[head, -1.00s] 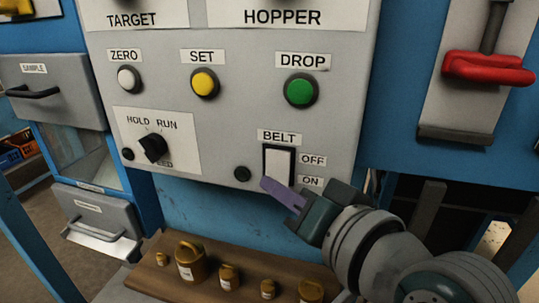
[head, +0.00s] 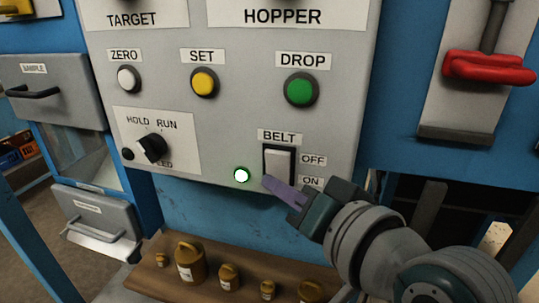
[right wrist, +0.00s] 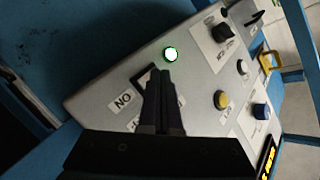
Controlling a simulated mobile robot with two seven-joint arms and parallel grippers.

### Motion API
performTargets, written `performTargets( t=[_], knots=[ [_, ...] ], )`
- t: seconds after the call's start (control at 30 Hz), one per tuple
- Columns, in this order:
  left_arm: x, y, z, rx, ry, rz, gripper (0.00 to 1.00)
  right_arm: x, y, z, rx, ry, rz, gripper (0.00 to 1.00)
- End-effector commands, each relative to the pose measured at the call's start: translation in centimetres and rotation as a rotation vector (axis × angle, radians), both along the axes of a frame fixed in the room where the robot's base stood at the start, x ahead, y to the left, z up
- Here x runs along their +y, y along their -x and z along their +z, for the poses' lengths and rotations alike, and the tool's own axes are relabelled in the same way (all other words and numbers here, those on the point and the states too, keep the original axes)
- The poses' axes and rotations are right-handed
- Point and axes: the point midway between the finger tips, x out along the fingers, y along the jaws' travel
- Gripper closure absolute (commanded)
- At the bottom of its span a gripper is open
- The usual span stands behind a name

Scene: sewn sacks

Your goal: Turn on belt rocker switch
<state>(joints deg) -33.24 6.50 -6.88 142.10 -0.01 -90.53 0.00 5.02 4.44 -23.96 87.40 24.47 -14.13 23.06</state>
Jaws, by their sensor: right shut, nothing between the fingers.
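The belt rocker switch (head: 278,161) is a white rocker in a black frame under the BELT label, with OFF beside its upper part and ON beside its lower part. A round lamp (head: 241,175) left of it glows green-white; the lit lamp also shows in the right wrist view (right wrist: 170,54). My right gripper (head: 268,182) is shut and empty, its purple-grey fingertips at the lower end of the rocker. In the right wrist view the shut fingers (right wrist: 162,80) cover most of the switch. Whether they still touch it I cannot tell. My left gripper is not in view.
Above are the white ZERO (head: 129,78), yellow SET (head: 204,82) and green DROP (head: 300,90) buttons. A HOLD/RUN knob (head: 151,148) is at left. Brass weights (head: 190,262) stand on a wooden shelf (head: 215,291) below. A red handle (head: 488,69) is at upper right.

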Motion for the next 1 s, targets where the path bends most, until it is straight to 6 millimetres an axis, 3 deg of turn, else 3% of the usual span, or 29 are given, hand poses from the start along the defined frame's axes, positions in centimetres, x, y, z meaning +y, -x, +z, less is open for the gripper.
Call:
performTargets(
  t=[0.23, 0.63, 1.0],
  knots=[
    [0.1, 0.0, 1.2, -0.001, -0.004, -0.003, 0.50, 0.4, 1.2, 0.3, 0.001, 0.000, 0.001, 1.00],
    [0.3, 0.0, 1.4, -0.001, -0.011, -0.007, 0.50, 0.5, 1.5, 0.3, 0.000, 0.000, 0.001, 1.00],
    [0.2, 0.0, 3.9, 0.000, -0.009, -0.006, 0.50, 1.6, 4.9, 0.9, 0.004, -0.001, 0.001, 1.00]
  ],
)
